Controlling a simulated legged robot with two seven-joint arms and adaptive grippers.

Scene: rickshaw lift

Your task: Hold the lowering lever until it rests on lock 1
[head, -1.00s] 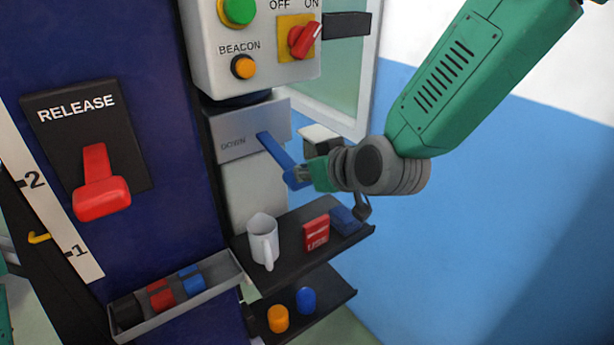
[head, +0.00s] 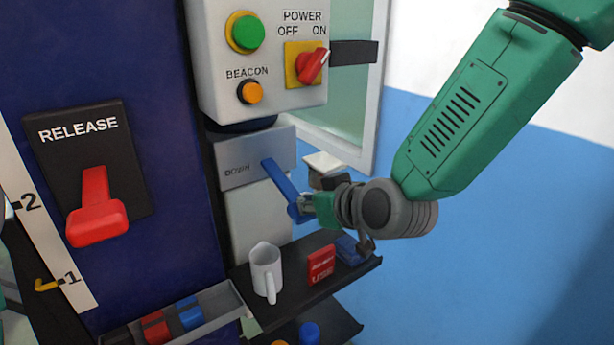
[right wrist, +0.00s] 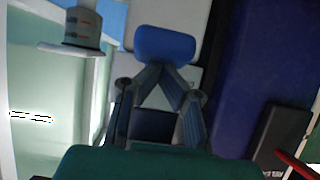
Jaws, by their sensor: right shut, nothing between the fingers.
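The blue lowering lever (head: 281,182) sticks out from the grey DOWN plate (head: 254,156) and tilts down to the right. My right gripper (head: 306,207) is at the lever's outer end in the head view. In the right wrist view, its closed fingertips (right wrist: 172,75) meet right at the blue lever end (right wrist: 165,44), with nothing between them; whether they touch it is hard to tell. A yellow pointer (head: 46,285) is about level with mark 1 on the white scale (head: 52,240). My left gripper is not in view.
A red RELEASE handle (head: 96,210) is on the blue column. A control box (head: 262,60) is above the lever. Below it, a dark shelf (head: 300,290) holds a white mug (head: 264,270) and a red box (head: 320,264). Open space is at the right.

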